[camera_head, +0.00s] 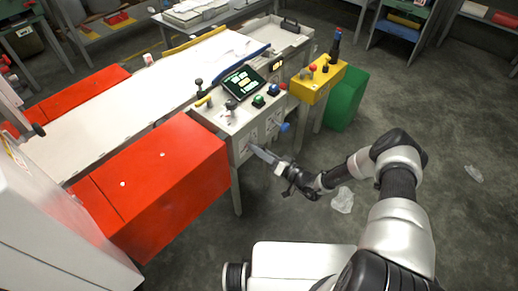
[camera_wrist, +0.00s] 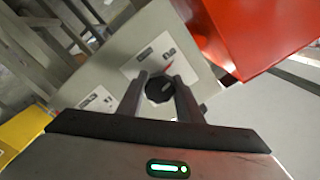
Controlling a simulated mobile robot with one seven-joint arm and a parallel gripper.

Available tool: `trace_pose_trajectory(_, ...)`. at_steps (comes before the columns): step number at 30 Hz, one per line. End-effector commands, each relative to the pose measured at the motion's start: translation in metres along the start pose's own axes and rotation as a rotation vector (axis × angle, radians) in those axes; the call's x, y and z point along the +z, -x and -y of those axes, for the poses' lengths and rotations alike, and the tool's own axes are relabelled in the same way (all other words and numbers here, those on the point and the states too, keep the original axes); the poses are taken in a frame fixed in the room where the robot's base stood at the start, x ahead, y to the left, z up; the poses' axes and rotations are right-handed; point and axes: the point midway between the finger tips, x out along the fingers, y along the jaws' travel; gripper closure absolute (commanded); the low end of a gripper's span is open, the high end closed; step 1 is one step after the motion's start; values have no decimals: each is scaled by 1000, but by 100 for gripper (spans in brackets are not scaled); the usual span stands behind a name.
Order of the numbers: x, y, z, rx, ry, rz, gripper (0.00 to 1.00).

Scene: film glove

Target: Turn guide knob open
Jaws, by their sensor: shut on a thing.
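The guide knob (camera_wrist: 158,89) is dark and round, on the pale front panel of the control cabinet. In the wrist view it sits between the two fingertips of my gripper (camera_wrist: 161,84), which is shut on it. In the head view my gripper (camera_head: 258,152) reaches to the front face of the grey-white control cabinet (camera_head: 238,128), and the knob cannot be made out there. The knob's turn angle cannot be read. White labels (camera_wrist: 148,58) are on the panel around the knob.
A red box (camera_head: 160,180) stands left of the cabinet. A blue knob (camera_head: 284,127) sticks out to the right of my gripper. A yellow box (camera_head: 318,84) with buttons and a green box (camera_head: 346,98) stand farther right. Clear plastic (camera_head: 342,200) lies on the floor.

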Motion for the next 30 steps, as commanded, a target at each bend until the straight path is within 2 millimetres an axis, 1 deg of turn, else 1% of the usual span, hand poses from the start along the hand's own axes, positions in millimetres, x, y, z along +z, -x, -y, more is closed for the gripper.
trace_pose_trajectory(16,0,1,-2,3,25,0,90)
trace_pose_trajectory(17,0,1,-1,3,25,0,63)
trace_pose_trajectory(19,0,1,-1,2,24,0,51)
trace_pose_trajectory(20,0,1,-1,2,24,0,49)
trace_pose_trajectory(27,0,0,0,1,23,0,49)
trace_pose_trajectory(30,0,4,0,1,22,0,49)
